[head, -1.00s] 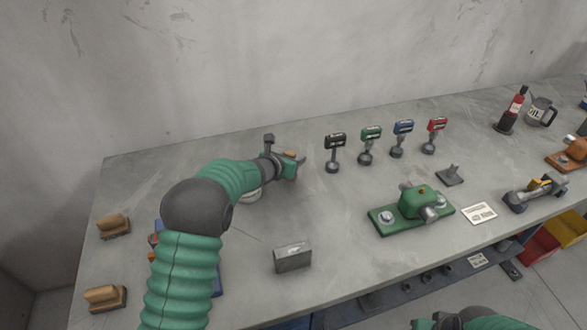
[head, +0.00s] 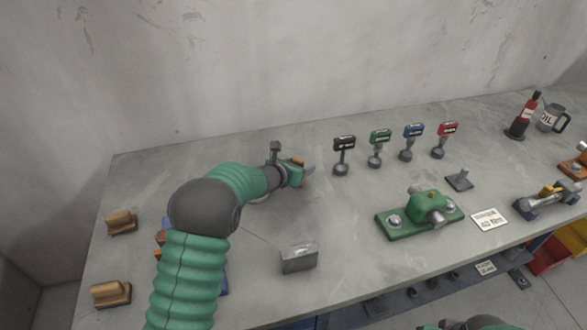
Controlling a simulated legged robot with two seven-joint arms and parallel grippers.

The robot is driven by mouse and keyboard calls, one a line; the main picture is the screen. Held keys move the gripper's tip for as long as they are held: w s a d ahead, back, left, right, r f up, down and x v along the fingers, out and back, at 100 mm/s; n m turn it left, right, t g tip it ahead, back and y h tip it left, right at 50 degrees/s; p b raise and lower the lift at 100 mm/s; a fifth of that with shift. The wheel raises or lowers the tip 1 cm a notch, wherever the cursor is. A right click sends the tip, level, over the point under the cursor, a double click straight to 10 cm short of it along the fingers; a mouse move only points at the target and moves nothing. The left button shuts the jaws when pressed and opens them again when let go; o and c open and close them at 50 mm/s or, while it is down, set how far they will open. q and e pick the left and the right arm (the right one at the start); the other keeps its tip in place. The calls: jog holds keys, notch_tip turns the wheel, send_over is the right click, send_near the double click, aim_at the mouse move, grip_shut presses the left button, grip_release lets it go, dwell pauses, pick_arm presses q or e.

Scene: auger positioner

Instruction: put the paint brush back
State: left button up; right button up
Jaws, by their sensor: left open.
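My left gripper (head: 306,172) is open above the back middle of the bench, left of the black-topped stand. A small orange-brown piece (head: 298,161) shows right at its jaws; I cannot tell whether it is the paint brush or part of something else. No paint brush can be clearly made out. My left arm hides part of the bench, including most of a pale round thing (head: 262,199) under the wrist and a blue item with orange bits (head: 163,238). My right gripper's jaws are not visible; only a bit of my right arm shows at the bottom edge.
Stands with black (head: 343,143), green (head: 380,136), blue (head: 413,130) and red (head: 447,128) tops line the back. A green fixture (head: 425,213), a grey block (head: 299,258) and two wooden-topped blocks (head: 120,222) sit nearer. Bench (head: 345,215) between is clear.

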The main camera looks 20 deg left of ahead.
pick_arm(q)
jog(key=v, duration=1)
jog(key=shift+s+r+b, duration=0.15)
jog(key=shift+s+b, duration=0.1)
jog(key=shift+b, duration=0.2)
